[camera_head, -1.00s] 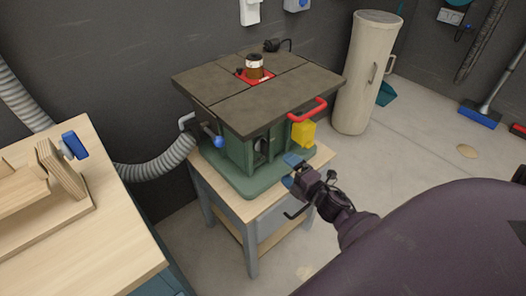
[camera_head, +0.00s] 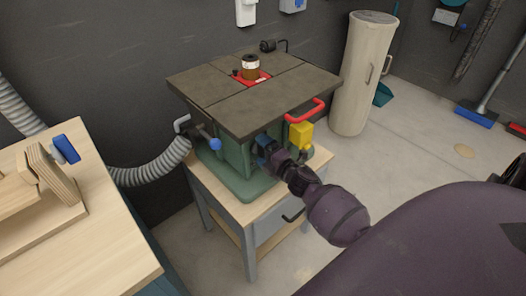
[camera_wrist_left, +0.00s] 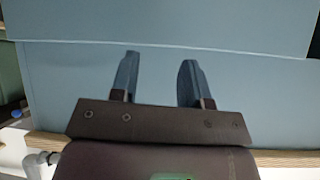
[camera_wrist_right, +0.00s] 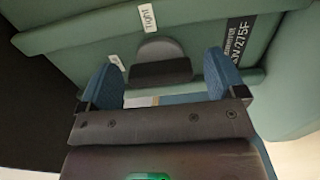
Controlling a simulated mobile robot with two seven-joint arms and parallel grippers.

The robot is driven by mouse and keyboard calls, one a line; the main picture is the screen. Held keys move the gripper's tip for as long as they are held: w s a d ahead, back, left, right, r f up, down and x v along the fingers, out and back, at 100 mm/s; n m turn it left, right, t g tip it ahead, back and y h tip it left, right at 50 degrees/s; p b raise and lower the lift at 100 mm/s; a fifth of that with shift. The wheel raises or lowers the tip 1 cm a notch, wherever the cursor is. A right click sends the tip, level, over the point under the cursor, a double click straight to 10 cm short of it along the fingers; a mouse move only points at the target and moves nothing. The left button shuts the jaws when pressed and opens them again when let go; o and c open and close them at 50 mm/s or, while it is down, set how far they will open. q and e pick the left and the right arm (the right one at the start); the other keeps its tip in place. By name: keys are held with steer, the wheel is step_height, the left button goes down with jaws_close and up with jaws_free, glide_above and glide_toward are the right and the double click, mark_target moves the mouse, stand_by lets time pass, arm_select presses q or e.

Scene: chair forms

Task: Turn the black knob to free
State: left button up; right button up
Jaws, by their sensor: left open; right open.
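The black knob (camera_wrist_right: 162,71) shows in the right wrist view, a dark bar with a rounded grey part behind it, on the green body of the machine (camera_wrist_right: 75,38). A white label (camera_wrist_right: 148,18) reading "TIGHT" lies above it, and a smaller label (camera_wrist_right: 117,62) lies to its left. My right gripper (camera_wrist_right: 158,78) is open, its blue fingers on either side of the knob with gaps. In the head view the right gripper (camera_head: 262,147) is under the tabletop at the green body, hiding the knob. My left gripper (camera_wrist_left: 158,78) is open and empty before a blue-grey panel.
The dark tabletop (camera_head: 215,100) overhangs the right gripper. A red handle (camera_head: 305,112) and a yellow box (camera_head: 301,135) are close on its right. A blue-tipped lever (camera_head: 214,144) is on the left. A wooden bench (camera_head: 105,255) stands at the left.

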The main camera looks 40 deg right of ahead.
steer(key=shift+c, duration=0.7)
steer(key=c, duration=0.8)
